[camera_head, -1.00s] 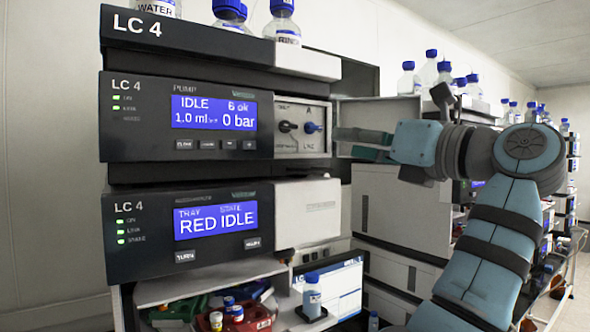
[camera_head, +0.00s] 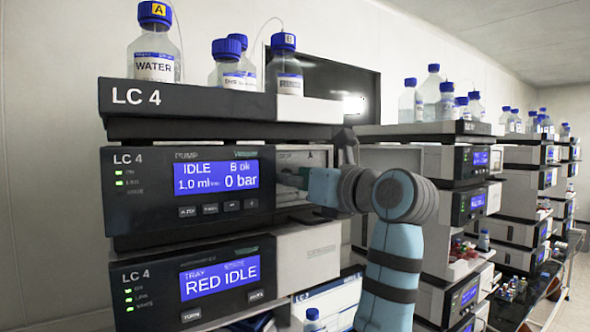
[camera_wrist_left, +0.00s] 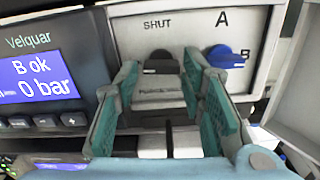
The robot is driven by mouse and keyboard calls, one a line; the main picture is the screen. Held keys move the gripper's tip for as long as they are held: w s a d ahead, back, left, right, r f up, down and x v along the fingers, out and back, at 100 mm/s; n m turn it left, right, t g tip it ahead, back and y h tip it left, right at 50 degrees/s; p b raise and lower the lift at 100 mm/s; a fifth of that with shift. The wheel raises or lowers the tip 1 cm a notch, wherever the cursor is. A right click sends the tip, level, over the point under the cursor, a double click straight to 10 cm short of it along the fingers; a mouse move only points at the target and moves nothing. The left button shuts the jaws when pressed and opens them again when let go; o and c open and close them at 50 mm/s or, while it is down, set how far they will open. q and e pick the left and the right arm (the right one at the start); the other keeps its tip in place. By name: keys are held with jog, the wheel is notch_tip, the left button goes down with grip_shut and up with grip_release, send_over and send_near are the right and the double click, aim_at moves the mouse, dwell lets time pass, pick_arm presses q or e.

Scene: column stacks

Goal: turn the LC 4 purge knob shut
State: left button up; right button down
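The LC 4 pump (camera_head: 130,205) shows "IDLE" and 0 bar in the head view. In the left wrist view the black purge knob (camera_wrist_left: 161,65) sits on the pale panel, below the word SHUT. A blue knob (camera_wrist_left: 227,57) is to its right, near the letters A and B. My left gripper (camera_wrist_left: 162,68) is open, with one finger on each side of the black knob. I see gaps between knob and fingers; which way the knob points is unclear. In the head view my left gripper (camera_head: 293,179) covers the knobs. My right gripper is not in view.
Bottles, including WATER (camera_head: 154,50), stand on top of the LC 4 stack. The LC 4 autosampler (camera_head: 150,285) is below the pump. In the left wrist view a pale flap (camera_wrist_left: 296,85) stands close at the right of the panel. More stacks (camera_head: 460,175) stand at the right.

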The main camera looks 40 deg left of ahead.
pick_arm(q)
jog(key=shift+w+a, duration=0.25)
jog(key=shift+s+d, duration=0.1)
jog(key=shift+d, duration=0.05)
jog(key=shift+c, duration=0.2)
grip_shut()
